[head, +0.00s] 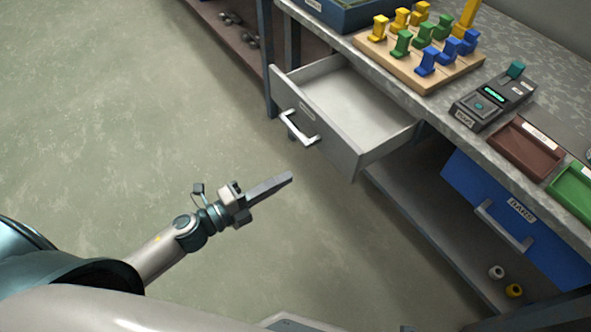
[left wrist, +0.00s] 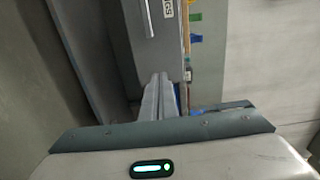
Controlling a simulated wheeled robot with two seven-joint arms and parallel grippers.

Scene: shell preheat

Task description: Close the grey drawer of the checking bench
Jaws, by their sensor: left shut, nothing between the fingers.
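The grey drawer (head: 349,152) of the checking bench (head: 400,65) stands pulled out in the head view, and the inside that shows is empty. Its front carries a light bar handle (head: 299,127). My left gripper (head: 284,180) is shut and empty, in front of the drawer and a little below it in the picture, with a gap of floor showing between. In the left wrist view the shut fingers (left wrist: 158,98) point toward a grey front with a label and a light handle (left wrist: 148,18). My right gripper is not in view.
A blue drawer (head: 515,225) sits at the right under the bench top. On the top are a wooden board (head: 410,72) with coloured pieces, a dark device (head: 492,100), a brown tray (head: 527,148) and a green tray (head: 574,190). The floor (head: 150,110) at the left is clear.

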